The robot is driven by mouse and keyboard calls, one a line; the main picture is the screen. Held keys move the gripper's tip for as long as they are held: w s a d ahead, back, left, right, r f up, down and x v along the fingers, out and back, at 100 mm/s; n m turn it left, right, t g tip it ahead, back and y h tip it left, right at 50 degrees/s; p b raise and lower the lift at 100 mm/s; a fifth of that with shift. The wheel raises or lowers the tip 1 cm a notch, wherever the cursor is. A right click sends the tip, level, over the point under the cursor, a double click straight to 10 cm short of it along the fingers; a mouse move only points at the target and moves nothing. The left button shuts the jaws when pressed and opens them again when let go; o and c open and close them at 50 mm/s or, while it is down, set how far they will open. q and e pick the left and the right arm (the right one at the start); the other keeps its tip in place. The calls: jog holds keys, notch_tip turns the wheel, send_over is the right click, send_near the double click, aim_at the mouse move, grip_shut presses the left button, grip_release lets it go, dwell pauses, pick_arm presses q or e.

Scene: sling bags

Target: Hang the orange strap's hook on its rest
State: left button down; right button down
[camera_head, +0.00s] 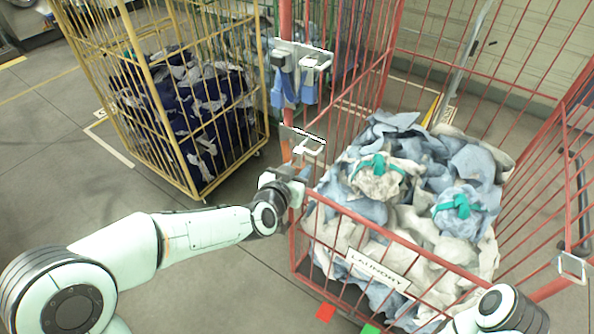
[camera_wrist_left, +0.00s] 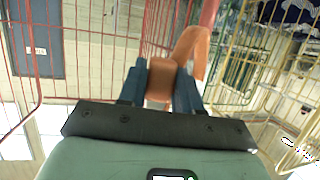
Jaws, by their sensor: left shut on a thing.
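My left gripper (camera_head: 298,171) is at the front left corner post of the red cage. In the left wrist view, its two dark blue fingers (camera_wrist_left: 161,84) are shut on an orange strap piece (camera_wrist_left: 160,74). A loop of the orange strap rises beside the right finger. In the head view only a sliver of the orange strap (camera_head: 286,151) shows by the post. A pale metal bracket (camera_head: 311,147), which looks like the rest, sticks out just above the gripper; I cannot tell whether they touch. The hook is not clearly visible. My right gripper is out of view.
The red cage (camera_head: 395,237) holds grey and blue laundry with two teal-tied bundles. A higher bracket (camera_head: 313,62) carries blue straps (camera_head: 307,88). A yellow cage (camera_head: 168,131) with dark cloth stands at left. The floor between the cages is clear.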

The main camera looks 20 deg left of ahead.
pick_arm(q)
jog(key=shift+w, duration=0.1)
dwell(0.5)
